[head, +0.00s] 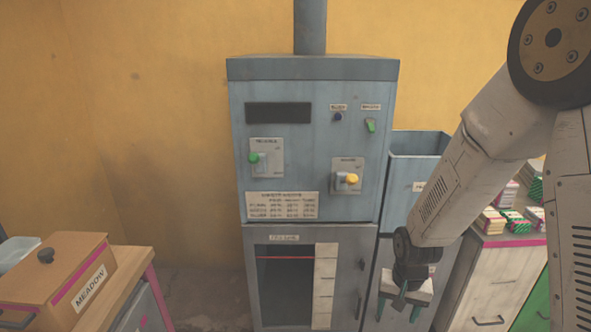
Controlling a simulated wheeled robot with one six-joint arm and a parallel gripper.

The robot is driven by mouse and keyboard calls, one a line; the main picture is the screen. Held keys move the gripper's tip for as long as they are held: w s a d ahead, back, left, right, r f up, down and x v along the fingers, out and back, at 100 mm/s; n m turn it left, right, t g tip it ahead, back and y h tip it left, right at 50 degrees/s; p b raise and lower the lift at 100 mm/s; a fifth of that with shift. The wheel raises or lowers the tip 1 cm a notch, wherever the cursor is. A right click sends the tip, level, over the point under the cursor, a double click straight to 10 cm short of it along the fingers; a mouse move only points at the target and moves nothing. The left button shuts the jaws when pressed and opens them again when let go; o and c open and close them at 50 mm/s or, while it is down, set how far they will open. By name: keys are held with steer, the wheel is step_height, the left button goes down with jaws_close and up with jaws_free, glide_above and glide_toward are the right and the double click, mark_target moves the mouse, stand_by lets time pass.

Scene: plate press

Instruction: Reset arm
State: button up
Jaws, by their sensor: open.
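My arm comes down from the upper right, and my gripper (401,304) hangs low in front of the right side of the press machine. Its fingers point down and are apart, with nothing seen between them. The blue-grey press machine (310,160) stands against the wall in the middle. It has a dark display, a switch with a green knob (254,158), a switch with a yellow knob (351,179) and a small green toggle (370,125). Its lower cabinet has a dark window with a red line and a pale scale strip.
A wooden box labelled MEADOW (82,290) sits on a table at the lower left. A blue-grey bin (418,143) stands right of the machine. A cabinet (490,285) at the right holds several stacks of coloured packets (513,222), partly hidden by my arm.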

steer(key=s+d+r+n, duration=0.1)
steer(key=s+r+n, duration=0.1)
steer(key=s+r, duration=0.9)
steer(key=s+d+r+n, duration=0.1)
steer(key=s+r, duration=1)
steer(key=r, duration=0.6)
steer(key=shift+s+n+t, duration=0.3)
steer(key=shift+n+t, duration=0.1)
